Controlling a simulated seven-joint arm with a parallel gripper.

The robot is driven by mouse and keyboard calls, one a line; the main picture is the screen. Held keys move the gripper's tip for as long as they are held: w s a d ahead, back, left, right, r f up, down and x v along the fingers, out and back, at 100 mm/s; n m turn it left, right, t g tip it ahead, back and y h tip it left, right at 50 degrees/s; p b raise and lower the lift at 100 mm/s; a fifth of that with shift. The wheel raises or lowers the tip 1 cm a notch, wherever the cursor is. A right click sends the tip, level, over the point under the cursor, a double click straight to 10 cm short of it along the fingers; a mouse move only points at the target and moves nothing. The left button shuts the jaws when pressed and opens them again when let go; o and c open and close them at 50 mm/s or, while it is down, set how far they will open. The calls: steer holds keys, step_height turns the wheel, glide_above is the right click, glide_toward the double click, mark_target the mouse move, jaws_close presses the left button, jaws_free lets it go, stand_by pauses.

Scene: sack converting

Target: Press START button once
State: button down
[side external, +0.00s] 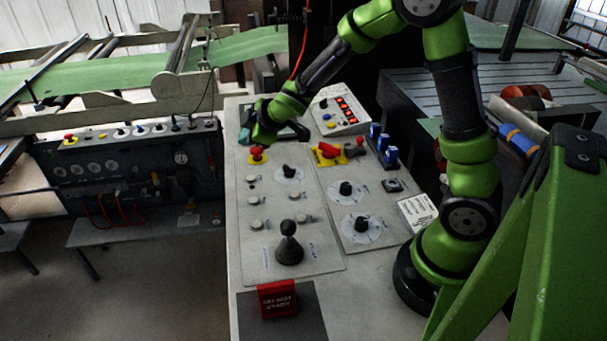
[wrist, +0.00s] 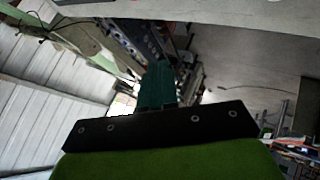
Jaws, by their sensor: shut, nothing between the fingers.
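The control panel (side external: 272,240) carries several small pale round buttons, among them one at the upper left (side external: 252,180), one at centre (side external: 295,196) and one lower left (side external: 256,225). Their labels are too small to read, so I cannot tell which is START. In the wrist view my dark green fingers (wrist: 157,84) are shut and empty; no panel button is identifiable there.
Black knobs (side external: 288,172), a black joystick (side external: 288,246), a red-and-yellow switch (side external: 327,151) and blue switches (side external: 382,140) stand up from the console. A red sign (side external: 278,299) lies at the near end. A display box (side external: 338,114) stands behind.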

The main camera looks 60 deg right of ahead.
mark_target(253, 180)
steer(key=shift+f, duration=4.4)
steer(key=shift+f, duration=0.15)
steer(key=shift+f, duration=0.3)
